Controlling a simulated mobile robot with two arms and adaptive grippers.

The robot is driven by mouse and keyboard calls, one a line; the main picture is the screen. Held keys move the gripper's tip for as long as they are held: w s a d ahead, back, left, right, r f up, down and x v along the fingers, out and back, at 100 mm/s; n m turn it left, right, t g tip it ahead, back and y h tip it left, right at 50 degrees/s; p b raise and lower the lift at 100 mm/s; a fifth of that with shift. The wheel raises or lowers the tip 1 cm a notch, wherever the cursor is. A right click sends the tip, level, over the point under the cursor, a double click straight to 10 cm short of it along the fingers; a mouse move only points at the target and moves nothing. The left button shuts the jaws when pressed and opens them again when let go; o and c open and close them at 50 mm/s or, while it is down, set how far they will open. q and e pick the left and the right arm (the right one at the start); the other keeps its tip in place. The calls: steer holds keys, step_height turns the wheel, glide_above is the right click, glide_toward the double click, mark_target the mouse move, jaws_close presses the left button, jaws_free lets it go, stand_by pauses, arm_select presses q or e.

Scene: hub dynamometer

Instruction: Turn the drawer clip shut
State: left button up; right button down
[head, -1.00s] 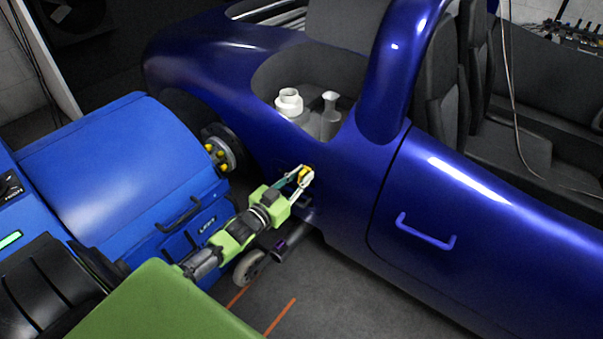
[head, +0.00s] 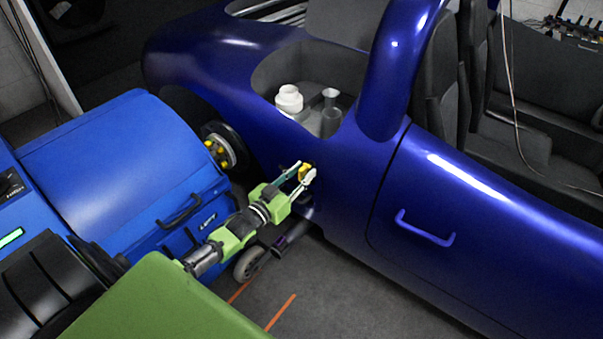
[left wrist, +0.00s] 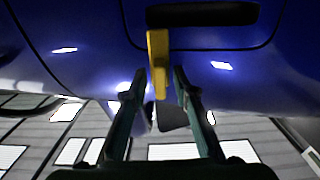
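The yellow drawer clip (left wrist: 158,62) stands upright in the left wrist view. Its top overlaps the lower part of a rounded drawer front (left wrist: 228,38) with a dark slot, and its lower end hangs below the seam. In the head view the clip (head: 305,172) is a small yellow spot on the car's blue side. My left gripper (head: 302,175) is at the clip. In the left wrist view its fingers (left wrist: 157,84) are apart, one on each side of the clip's lower end, with visible gaps. My right gripper is not in view.
The blue car body (head: 350,200) fills the middle and right, with a door handle (head: 425,230). The blue dynamometer cabinet (head: 120,170) stands close on the left, facing the wheel hub (head: 218,152). A caster wheel (head: 250,264) and a dark tube (head: 290,240) lie below my arm.

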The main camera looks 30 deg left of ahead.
arm_select(q)
steer(key=s+a, duration=0.1)
steer(key=s, duration=1.1)
stand_by(0.4)
